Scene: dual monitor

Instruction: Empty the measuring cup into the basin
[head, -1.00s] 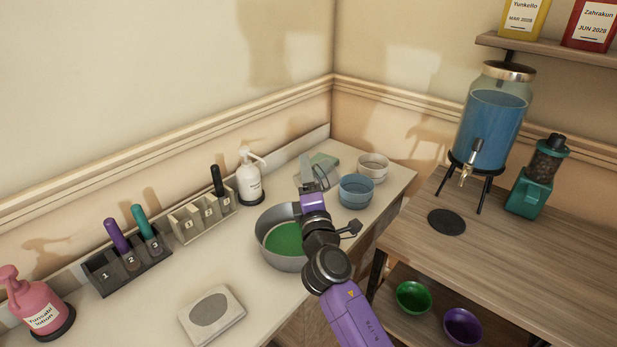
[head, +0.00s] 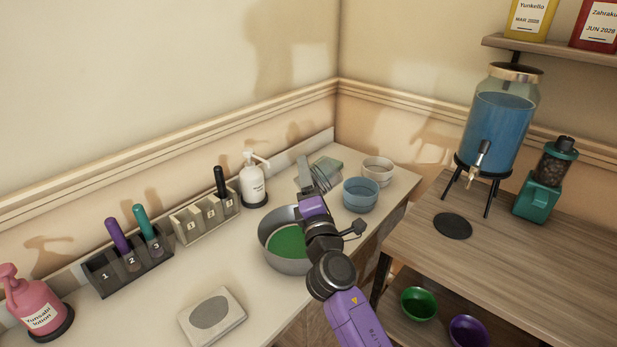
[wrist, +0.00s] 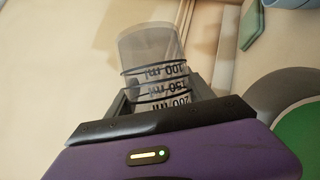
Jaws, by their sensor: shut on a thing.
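The clear measuring cup (wrist: 150,48) with black ml marks is between the fingers of my gripper (wrist: 165,100), which is shut on it. In the head view the cup (head: 321,178) shows only partly, beyond my purple gripper (head: 310,186). I cannot tell how much it holds. The grey round basin (head: 286,264) stands on the counter and contains green liquid (head: 287,243). My gripper and wrist are in front of the basin's right side and hide part of it. In the wrist view the basin's rim (wrist: 268,88) is at the right edge.
A blue bowl (head: 360,196) and a white bowl (head: 377,172) stand right of the gripper. A white pump bottle (head: 254,187) and numbered holders (head: 133,267) line the wall. A grey plate device (head: 211,314) sits on the front counter. A drink dispenser (head: 497,135) stands on the right table.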

